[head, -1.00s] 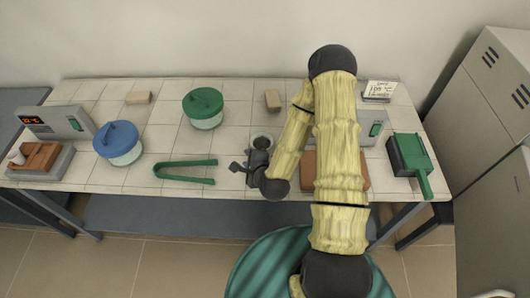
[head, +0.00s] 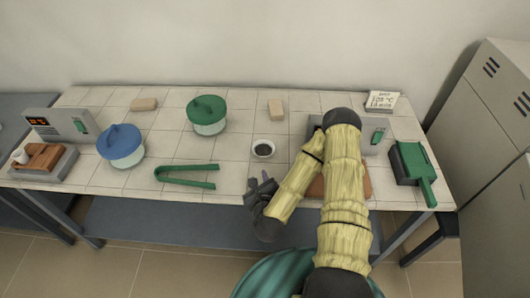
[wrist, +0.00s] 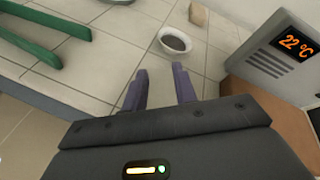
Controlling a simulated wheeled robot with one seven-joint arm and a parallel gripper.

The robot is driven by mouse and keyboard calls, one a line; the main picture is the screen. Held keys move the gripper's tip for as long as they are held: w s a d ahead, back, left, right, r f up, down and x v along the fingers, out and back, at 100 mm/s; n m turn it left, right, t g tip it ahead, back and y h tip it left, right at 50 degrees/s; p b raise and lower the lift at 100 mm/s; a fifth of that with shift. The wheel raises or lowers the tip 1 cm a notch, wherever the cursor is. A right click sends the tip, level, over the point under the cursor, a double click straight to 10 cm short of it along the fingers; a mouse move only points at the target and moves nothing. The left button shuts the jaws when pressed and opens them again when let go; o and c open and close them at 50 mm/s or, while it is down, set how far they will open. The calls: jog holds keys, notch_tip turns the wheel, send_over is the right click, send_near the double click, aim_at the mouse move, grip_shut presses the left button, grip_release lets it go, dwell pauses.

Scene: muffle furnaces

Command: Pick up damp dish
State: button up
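A small white dish (head: 263,149) with dark contents stands on the tiled bench near the middle. I take it to be the damp dish, though dampness cannot be made out. In the wrist view the dish (wrist: 175,40) is ahead of the fingertips, a little right of centre. My gripper (head: 264,183) is at the bench's front edge, on the near side of the dish and apart from it. In the wrist view my gripper (wrist: 160,72) has its two purple fingers apart, with nothing between them.
Green tongs (head: 187,176) lie left of the dish. A tan block (head: 276,109) is behind the dish. A furnace showing 22 °C (wrist: 292,44) is at right; a green dustpan-like item (head: 412,163) lies beyond.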

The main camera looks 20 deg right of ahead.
aim_at(254, 159)
jog(key=shift+b+x, duration=1.3)
jog(key=shift+b, duration=0.45)
jog(key=w+f+b, duration=0.1)
jog(key=b, duration=0.2)
jog(key=shift+w+a, duration=0.1)
jog(key=x, duration=0.7)
jog(key=shift+w+r+p, duration=0.25)
jog(key=shift+w+p, duration=0.05)
jog(key=shift+p, duration=0.1)
jog(key=shift+w, duration=0.1)
jog(key=shift+p+x, duration=0.6)
jog(key=shift+x, duration=1.9)
jog(key=shift+r, duration=0.15)
grip_shut()
